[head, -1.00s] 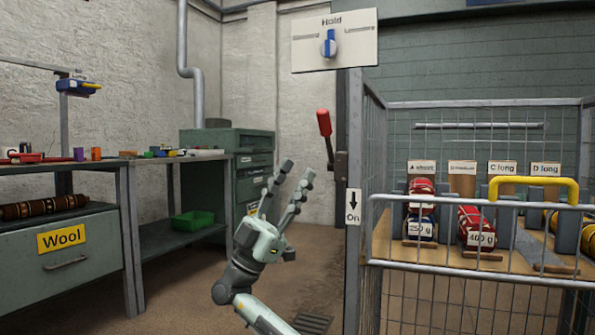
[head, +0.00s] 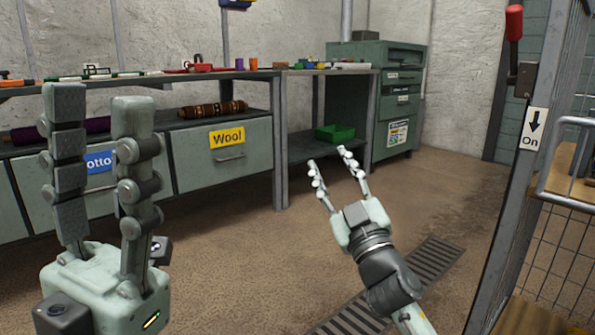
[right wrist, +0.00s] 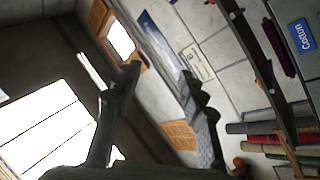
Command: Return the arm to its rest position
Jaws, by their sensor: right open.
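My left gripper (head: 98,98) stands large at the left of the head view, its two fingers pointing up with a gap between them. It is open and empty. My right gripper (head: 327,158) is farther off, right of the middle, above the brown floor. Its fingers point up and to the left, spread apart, with nothing between them. The right wrist view also shows the right gripper's two dark fingers (right wrist: 158,80) apart and empty. Both grippers are clear of the furniture.
A workbench with a Wool drawer (head: 222,148) runs along the back left. A green bin (head: 335,133) sits on its lower shelf. A green cabinet (head: 376,95) stands behind. A wire cage (head: 545,240) with a red lever (head: 514,24) is at the right. The floor between is open.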

